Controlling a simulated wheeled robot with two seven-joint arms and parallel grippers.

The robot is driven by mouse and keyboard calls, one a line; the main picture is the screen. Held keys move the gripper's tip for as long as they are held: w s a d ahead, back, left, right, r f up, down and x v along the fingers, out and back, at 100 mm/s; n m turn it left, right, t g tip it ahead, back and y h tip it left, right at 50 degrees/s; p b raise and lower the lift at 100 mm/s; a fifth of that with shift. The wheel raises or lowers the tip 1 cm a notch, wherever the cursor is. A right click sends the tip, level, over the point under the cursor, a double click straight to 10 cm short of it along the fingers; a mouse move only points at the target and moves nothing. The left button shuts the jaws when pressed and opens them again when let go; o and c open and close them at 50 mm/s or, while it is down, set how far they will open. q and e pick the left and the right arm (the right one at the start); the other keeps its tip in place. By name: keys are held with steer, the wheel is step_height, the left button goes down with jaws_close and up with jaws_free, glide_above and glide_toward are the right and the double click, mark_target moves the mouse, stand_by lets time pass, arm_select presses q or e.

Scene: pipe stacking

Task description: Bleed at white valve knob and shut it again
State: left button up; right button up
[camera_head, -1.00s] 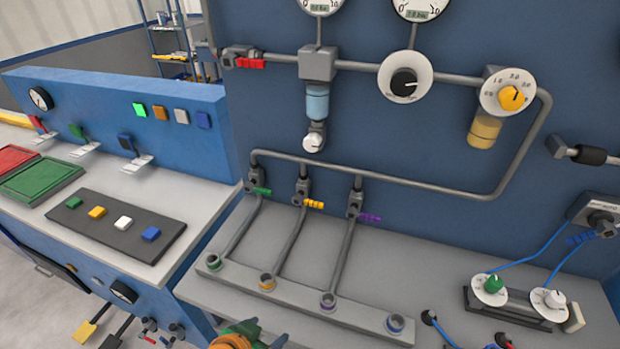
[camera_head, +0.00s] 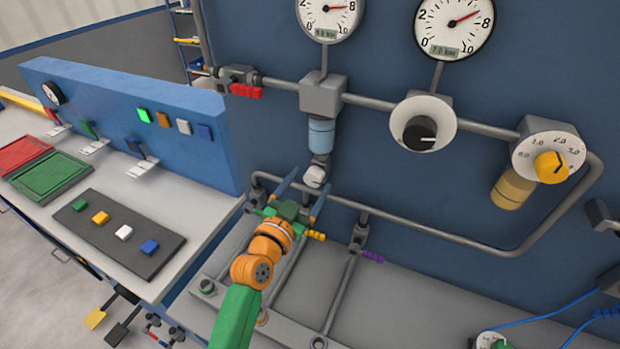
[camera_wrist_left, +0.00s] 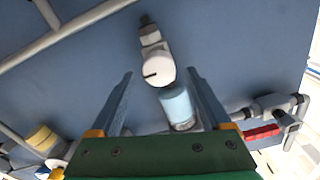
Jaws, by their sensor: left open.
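The white valve knob (camera_head: 315,177) sits below the light blue bowl (camera_head: 320,133) on the blue wall panel. In the left wrist view the knob (camera_wrist_left: 157,68) is round, with a dark slot mark on its face. My left gripper (camera_head: 307,185) is open, its fingers pointing up at the knob. In the wrist view the knob appears centred between and just beyond the two fingertips (camera_wrist_left: 160,74). I cannot tell whether either finger touches it. Nothing is held. My right gripper is not in view.
A grey pipe (camera_head: 430,232) runs just below the knob, with yellow (camera_head: 316,235) and purple (camera_head: 372,256) valve handles near my arm. Two gauges (camera_head: 453,24) hang above. A black-centred dial (camera_head: 420,132) and a yellow knob (camera_head: 551,167) are to the right.

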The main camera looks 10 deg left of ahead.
arm_select(q)
steer(key=shift+w+d+f, duration=0.1)
steer(key=shift+w+f, duration=0.05)
steer(key=shift+w, duration=0.35)
steer(key=shift+w+d+f, duration=0.1)
steer(key=shift+w+f, duration=0.05)
steer(key=shift+w, duration=0.35)
steer(key=shift+s+r, duration=0.1)
steer(key=shift+s, duration=0.05)
steer(key=shift+s+a, duration=0.1)
steer(key=shift+s, duration=0.1)
steer(key=c, duration=0.4)
steer(key=shift+r, duration=0.1)
jaws_close()
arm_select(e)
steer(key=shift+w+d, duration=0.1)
